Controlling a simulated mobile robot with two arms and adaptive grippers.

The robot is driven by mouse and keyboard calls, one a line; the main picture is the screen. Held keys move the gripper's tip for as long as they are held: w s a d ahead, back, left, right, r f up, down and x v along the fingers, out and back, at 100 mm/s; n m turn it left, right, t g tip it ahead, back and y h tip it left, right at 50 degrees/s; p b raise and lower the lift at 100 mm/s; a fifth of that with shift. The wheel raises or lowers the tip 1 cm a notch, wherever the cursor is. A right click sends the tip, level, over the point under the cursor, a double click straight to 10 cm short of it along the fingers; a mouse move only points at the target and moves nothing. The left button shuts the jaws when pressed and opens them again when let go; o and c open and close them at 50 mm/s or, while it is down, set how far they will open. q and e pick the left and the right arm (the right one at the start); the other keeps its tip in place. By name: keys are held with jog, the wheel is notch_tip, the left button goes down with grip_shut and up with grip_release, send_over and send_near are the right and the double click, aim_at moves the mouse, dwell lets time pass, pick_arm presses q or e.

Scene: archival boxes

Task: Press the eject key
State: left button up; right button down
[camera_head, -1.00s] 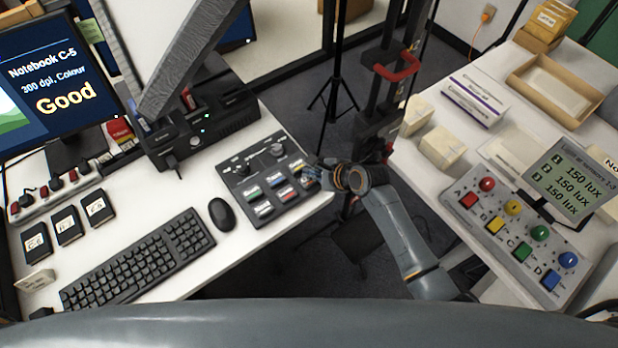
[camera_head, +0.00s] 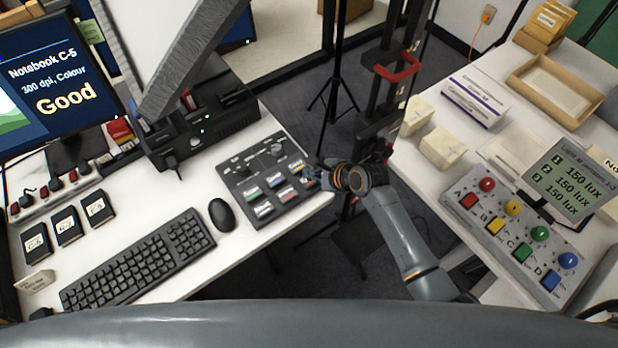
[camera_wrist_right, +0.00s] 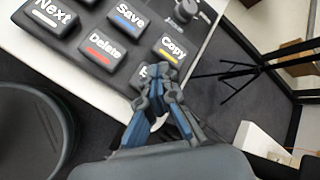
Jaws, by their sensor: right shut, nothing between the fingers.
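The control panel (camera_head: 262,205) lies at the right end of the left desk in the head view, with two rows of coloured keys and knobs behind them. In the right wrist view, the Delete key (camera_wrist_right: 103,50) and the Copy key (camera_wrist_right: 170,50) are readable. Beside them a key whose label starts with E (camera_wrist_right: 146,72) is mostly hidden behind my fingertips. My right gripper (camera_wrist_right: 158,75) is shut and empty, its tips over or on that key; contact cannot be told. In the head view my right gripper (camera_head: 318,180) reaches the panel's right edge. My left gripper is not in view.
A keyboard (camera_head: 140,258) and a mouse (camera_head: 222,214) lie left of the panel. The black device (camera_head: 205,120) with a slanted grey beam stands behind it. A floor gap separates this desk from the right table, which holds a coloured button box (camera_head: 520,235).

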jog(key=shift+f, duration=0.4)
jog(key=shift+s+f, duration=0.1)
jog(key=shift+f, duration=0.45)
dwell(0.8)
jog(key=shift+r+p, duration=0.9)
jog(key=shift+p, duration=0.2)
notch_tip(320, 180, up, 5)
jog(key=p, duration=0.6)
jog(key=shift+r, duration=0.1)
